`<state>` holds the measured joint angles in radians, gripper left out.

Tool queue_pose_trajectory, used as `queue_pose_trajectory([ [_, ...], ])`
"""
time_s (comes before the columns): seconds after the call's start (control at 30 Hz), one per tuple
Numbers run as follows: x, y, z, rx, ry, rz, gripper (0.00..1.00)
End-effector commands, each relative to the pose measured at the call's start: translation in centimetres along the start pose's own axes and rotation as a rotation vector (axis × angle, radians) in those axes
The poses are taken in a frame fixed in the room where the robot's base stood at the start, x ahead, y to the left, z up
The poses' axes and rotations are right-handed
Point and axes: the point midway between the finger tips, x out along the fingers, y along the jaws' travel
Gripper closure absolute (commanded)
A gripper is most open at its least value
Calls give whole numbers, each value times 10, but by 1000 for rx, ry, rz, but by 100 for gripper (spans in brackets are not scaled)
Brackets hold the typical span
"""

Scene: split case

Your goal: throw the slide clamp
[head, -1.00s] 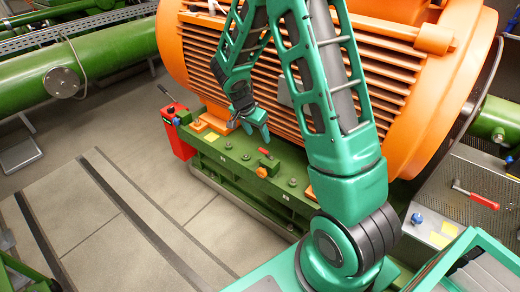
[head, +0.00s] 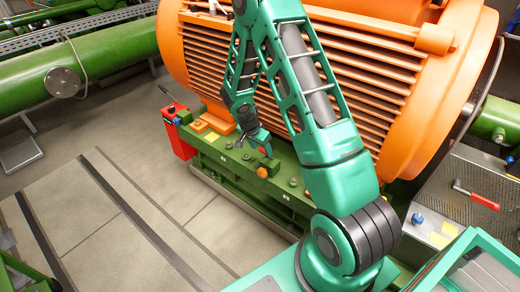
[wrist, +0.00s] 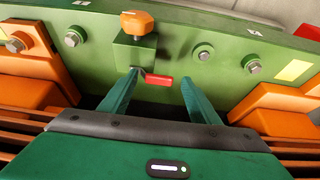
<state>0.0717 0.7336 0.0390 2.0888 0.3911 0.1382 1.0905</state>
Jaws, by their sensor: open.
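The slide clamp is a small green block (wrist: 134,52) with an orange knob (wrist: 138,22) on top and a short red handle (wrist: 158,81) at its near side. In the head view, its orange knob (head: 262,172) shows on the green base, just in front of my gripper. My gripper (wrist: 160,80) is open and empty in the wrist view. The red handle lies between its fingertips, nearer the left one. I cannot tell whether either finger touches it. In the head view, my gripper (head: 256,143) partly hides the clamp.
The large orange motor (head: 390,90) stands behind, with orange feet (wrist: 38,72) on the green base (wrist: 185,22). Bolts (wrist: 205,52) stand near the clamp. A red box (head: 178,140) is at the base's left end. The floor in front (head: 120,215) is clear.

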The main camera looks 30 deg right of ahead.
Motion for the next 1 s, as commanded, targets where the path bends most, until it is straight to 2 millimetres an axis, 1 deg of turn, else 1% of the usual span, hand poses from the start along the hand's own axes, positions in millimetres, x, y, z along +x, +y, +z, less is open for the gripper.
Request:
queue_pose_trajectory([
  [0.3, 2, 0, 0, 0, 0, -1, 44],
  [0.37, 2, 0, 0, 0, 0, -1, 58],
  [0.4, 2, 0, 0, 0, 0, -1, 68],
  [0.47, 2, -1, 0, 0, 0, -2, 82],
  [0.5, 2, -1, 0, 0, 0, -2, 92],
  [0.53, 2, -1, 0, 0, 0, -3, 99],
  [0.57, 2, -1, 0, 0, 0, -3, 100],
  [0.87, 2, -2, 1, -4, 0, -6, 100],
  [1.0, 0, -6, 8, -31, -1, -19, 100],
])
